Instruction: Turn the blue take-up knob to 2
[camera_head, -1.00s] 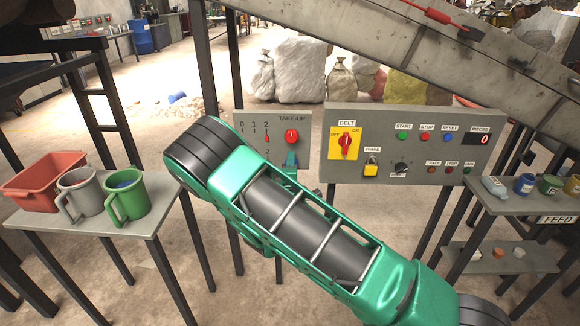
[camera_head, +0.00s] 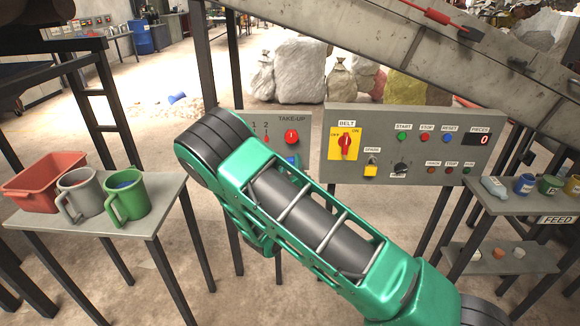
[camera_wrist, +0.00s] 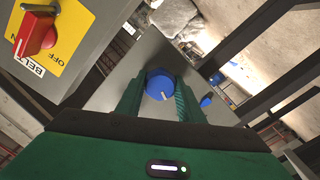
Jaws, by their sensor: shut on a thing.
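The blue take-up knob (camera_wrist: 160,84) is round with a white pointer line. In the wrist view it sits between the two green fingers of my gripper (camera_wrist: 158,96), which is shut on it. The pointer line runs toward the lower right of that view. In the head view the take-up panel (camera_head: 276,123) shows the figures 1 and 2, a small red pointer and a red knob (camera_head: 291,137).
The belt panel (camera_head: 380,174) stands right of the take-up panel, with a red switch (camera_head: 345,141) on a yellow plate. A side table (camera_head: 100,232) at left holds a red bin and two mugs. A shelf (camera_head: 528,206) with small jars is at right.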

